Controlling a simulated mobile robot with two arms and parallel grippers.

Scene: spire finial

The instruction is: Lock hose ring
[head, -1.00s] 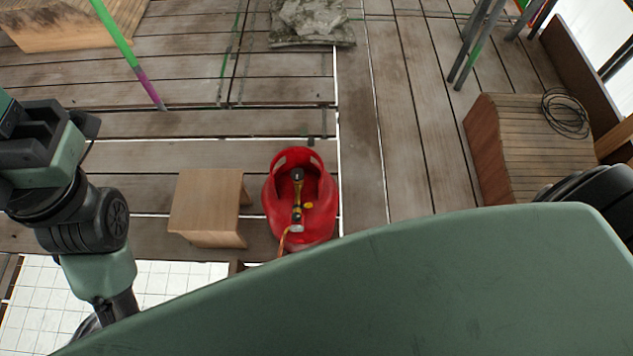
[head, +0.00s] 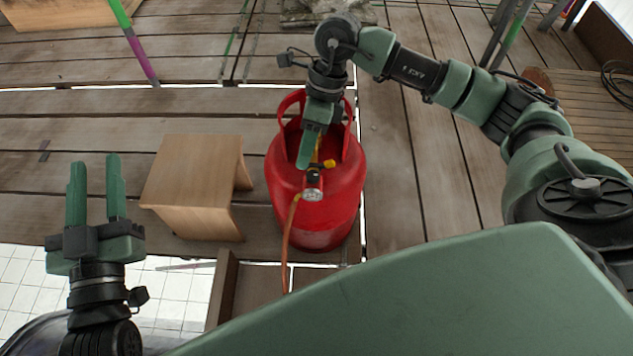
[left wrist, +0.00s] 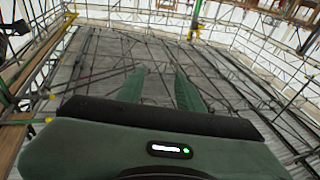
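A red gas cylinder (head: 325,220) stands upright on the deck in the head view. On its top, inside the collar, are a brass-coloured valve and a regulator with a small round gauge (head: 312,195). An orange hose (head: 288,245) runs from the regulator down the front of the cylinder. A hose ring is too small to tell apart. My right gripper (head: 307,160) reaches down into the collar, just behind the regulator, and hides part of the valve; I cannot tell its opening or contact. My left gripper (head: 96,165) is open and empty, left of the cylinder; its fingers also show in the left wrist view (left wrist: 158,88).
A small wooden stool (head: 195,180) stands just left of the cylinder. A slatted wooden box (head: 590,115) with a coiled black cable (head: 618,85) is at right. A green and purple pole (head: 133,45) stands at upper left. Planks right of the cylinder are clear.

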